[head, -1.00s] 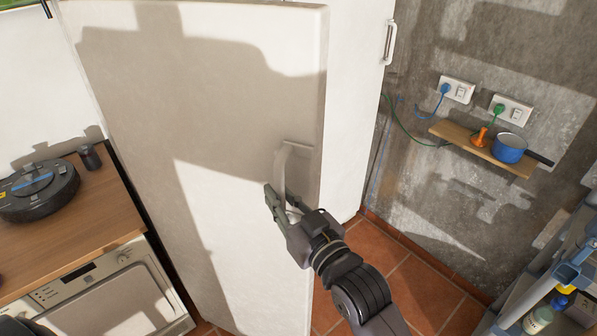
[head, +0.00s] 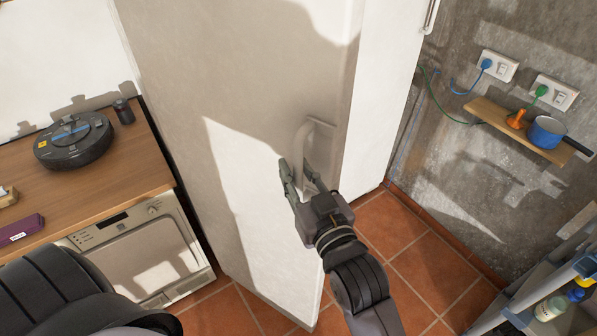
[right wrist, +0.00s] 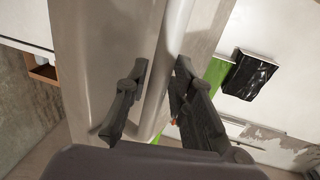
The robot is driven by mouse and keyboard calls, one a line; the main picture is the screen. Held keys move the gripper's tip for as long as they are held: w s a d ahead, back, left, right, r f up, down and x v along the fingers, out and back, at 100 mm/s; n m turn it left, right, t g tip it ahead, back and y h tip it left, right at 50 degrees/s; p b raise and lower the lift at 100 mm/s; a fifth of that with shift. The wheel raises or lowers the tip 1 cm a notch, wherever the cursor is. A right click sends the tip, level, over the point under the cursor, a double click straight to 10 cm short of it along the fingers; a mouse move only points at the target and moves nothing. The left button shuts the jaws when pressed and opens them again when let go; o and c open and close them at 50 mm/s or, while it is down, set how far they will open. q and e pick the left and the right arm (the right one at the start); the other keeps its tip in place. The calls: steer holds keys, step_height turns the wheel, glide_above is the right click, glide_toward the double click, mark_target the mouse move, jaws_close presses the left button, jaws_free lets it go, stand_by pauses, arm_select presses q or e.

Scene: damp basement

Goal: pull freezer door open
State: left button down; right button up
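The freezer door (head: 240,90) is a tall white panel in the middle of the head view. Its pale curved handle (head: 303,150) sits near the right edge. My right gripper (head: 300,177) is at the lower part of the handle, with a finger on either side. In the right wrist view the handle (right wrist: 172,50) runs between the spread fingers of this gripper (right wrist: 161,68), with a gap showing on the left side. Whether the right finger touches it is unclear. My left gripper is not in view; only part of my left arm shows at bottom left.
A wooden counter (head: 110,185) with a robot vacuum (head: 73,142) stands left, above a white oven-like appliance (head: 140,250). A wall shelf (head: 490,112) with a blue pot (head: 546,132) is at right. A rack (head: 540,285) stands lower right. Tiled floor (head: 420,245) is clear between.

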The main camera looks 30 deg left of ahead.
steer(key=shift+o, duration=1.2)
steer(key=shift+s+d, duration=0.1)
steer(key=shift+d, duration=0.1)
steer(key=v, duration=1.1)
steer(key=shift+s+d, duration=0.2)
steer(key=shift+d, duration=0.05)
steer(key=shift+c, duration=0.5)
